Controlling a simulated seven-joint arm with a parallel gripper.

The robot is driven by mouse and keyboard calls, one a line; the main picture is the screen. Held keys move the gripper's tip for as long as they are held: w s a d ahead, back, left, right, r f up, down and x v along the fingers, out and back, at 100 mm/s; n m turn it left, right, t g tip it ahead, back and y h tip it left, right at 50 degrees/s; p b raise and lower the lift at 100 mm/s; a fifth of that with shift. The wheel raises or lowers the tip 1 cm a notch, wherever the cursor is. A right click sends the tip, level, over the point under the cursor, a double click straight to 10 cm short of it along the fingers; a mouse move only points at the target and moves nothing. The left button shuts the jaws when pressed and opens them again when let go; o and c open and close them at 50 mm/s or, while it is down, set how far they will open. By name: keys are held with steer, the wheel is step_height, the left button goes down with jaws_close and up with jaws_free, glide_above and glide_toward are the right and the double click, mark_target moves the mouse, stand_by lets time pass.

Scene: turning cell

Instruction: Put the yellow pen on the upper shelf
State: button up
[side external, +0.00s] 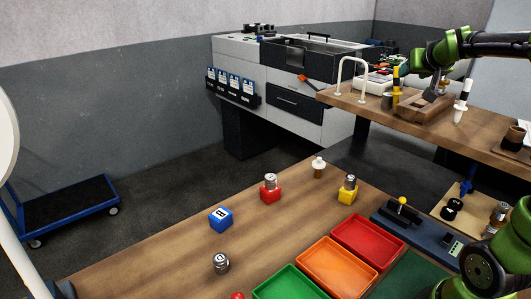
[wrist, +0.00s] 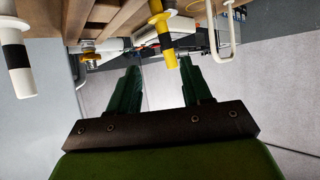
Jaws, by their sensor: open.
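The yellow pen (side external: 397,74), with a black band, stands upright on the raised wooden shelf (side external: 480,138) in the side view. In the wrist view the yellow pen (wrist: 161,28) shows between the two fingers' lines, around and beyond their tips. My gripper (side external: 393,62) is above the shelf near the top of the pen, its fingers partly hard to make out there. In the wrist view my gripper (wrist: 160,66) is open, with its green fingers apart and nothing held. The pen's exact distance from the fingers cannot be told.
A white pen (side external: 462,100) with a black band stands to the right, near a wooden block (side external: 425,106). A white wire arch (side external: 340,75) stands left of the yellow pen, and a grey cup (side external: 387,101) is close by. Trays (side external: 368,241) and small blocks are on the lower table.

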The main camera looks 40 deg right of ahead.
steer(key=s+a+f+n+y, duration=0.1)
steer(key=s+a+f+y, duration=0.2)
steer(key=a, duration=0.8)
steer(key=s+a+f+n+y, duration=0.2)
steer(key=s+a+f+y, duration=0.1)
steer(key=a, duration=0.9)
steer(key=s+a+f+n+g+y, duration=0.1)
steer(key=s+a+f+y, duration=0.3)
steer(key=a, duration=0.7)
step_height(320, 180, down, 2)
steer(key=shift+a+f+n, duration=0.15)
steer(key=shift+a+n, duration=0.2)
steer(key=shift+n, duration=0.15)
